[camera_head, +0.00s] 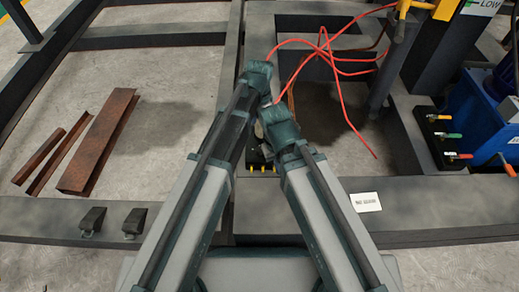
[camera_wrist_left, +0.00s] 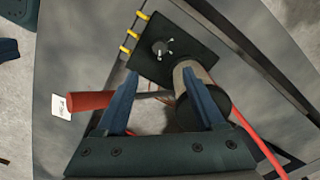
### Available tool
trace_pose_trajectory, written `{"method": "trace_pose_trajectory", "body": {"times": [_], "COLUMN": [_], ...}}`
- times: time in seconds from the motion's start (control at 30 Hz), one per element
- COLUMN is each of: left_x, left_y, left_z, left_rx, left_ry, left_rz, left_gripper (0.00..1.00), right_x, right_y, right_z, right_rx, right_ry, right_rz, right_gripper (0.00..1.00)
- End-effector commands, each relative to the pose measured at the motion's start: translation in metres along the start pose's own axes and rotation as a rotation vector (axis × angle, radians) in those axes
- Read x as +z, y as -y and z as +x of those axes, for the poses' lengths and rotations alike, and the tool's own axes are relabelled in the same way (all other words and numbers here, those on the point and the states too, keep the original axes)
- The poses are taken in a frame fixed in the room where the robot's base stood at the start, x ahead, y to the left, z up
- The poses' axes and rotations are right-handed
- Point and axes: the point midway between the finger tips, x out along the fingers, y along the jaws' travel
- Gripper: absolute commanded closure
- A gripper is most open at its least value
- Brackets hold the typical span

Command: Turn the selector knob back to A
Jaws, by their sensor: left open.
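A dark plate (camera_wrist_left: 172,68) with yellow pieces along one edge lies ahead of my left gripper in the left wrist view. On it is a small round grey fitting (camera_wrist_left: 160,47) with pale marks; I cannot read any letter. A thick cylinder (camera_wrist_left: 208,100) stands by the plate, and a bar with a red grip (camera_wrist_left: 90,100) runs across between the fingers. I cannot tell which part is the selector knob. My left gripper (camera_wrist_left: 160,80) is open, with no visible grip on anything. In the head view its jaws are mostly hidden by my arms. My right gripper is not visible.
Dark beams (camera_head: 445,202) frame the floor openings. Red cable (camera_head: 340,90) loops at the upper right. A white label (camera_head: 366,202) lies on the front beam. A valve block (camera_head: 445,140) and blue box (camera_head: 478,115) stand right. Rusty steel pieces (camera_head: 100,140) lie left.

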Motion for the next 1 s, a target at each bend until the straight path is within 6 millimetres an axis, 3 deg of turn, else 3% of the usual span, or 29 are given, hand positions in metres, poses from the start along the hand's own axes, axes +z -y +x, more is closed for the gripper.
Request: {"method": "trace_pose_trajectory", "body": {"times": [0.37, 1.0], "left_x": [0.000, 0.000], "left_y": [0.000, 0.000], "left_z": [0.020, 0.107], "left_rx": [0.000, 0.000], "left_ry": [0.000, 0.000], "left_rz": [-0.001, -0.001], "left_gripper": [0.29, 0.29], "right_x": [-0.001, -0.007], "right_y": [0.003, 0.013], "right_z": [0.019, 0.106], "right_rx": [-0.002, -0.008], "right_ry": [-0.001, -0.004], "right_rz": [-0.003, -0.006], "right_gripper": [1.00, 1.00]}}
